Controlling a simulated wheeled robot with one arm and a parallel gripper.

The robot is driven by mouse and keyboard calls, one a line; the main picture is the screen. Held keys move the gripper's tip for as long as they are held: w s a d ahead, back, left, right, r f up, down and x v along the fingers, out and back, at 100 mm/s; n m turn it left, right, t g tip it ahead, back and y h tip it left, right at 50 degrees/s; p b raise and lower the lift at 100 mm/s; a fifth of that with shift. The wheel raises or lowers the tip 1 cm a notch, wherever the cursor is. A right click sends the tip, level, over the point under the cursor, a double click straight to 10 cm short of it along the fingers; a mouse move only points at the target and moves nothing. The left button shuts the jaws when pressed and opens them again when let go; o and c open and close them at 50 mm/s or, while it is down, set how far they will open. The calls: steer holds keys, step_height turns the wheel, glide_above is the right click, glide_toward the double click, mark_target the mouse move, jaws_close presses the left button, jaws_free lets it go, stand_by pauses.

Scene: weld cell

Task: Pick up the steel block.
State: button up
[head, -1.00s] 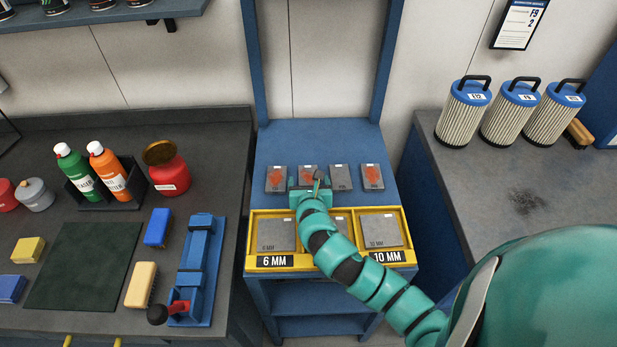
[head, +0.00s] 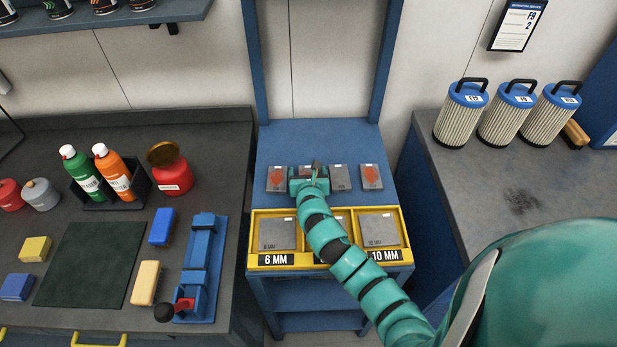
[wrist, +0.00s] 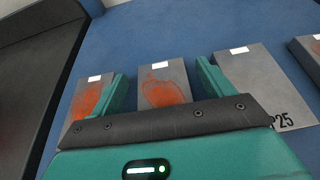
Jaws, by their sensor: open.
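Several flat grey steel blocks lie in a row on the blue bench top; I cannot tell from looks alone which one the task means. The second block from the left, with an orange-red patch, sits between my open fingers in the wrist view (wrist: 163,88). In the head view it is mostly hidden by my gripper (head: 309,178). The leftmost block (head: 277,178) and the rightmost block (head: 371,177) also have orange-red patches. The third block (head: 340,177) is plain grey; in the wrist view (wrist: 258,82) it lies just right of my right finger. I cannot tell whether the fingers touch anything.
A yellow tray (head: 254,217) with plates marked 6 MM and 10 MM stands at the bench's front, under my arm. The bench top (head: 310,148) behind the blocks is clear. Neighbouring blocks are close on both sides of my fingers.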

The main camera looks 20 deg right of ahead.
steer(key=c, duration=1.4)
steer(key=shift+c, duration=1.1)
steer(key=shift+r, duration=0.15)
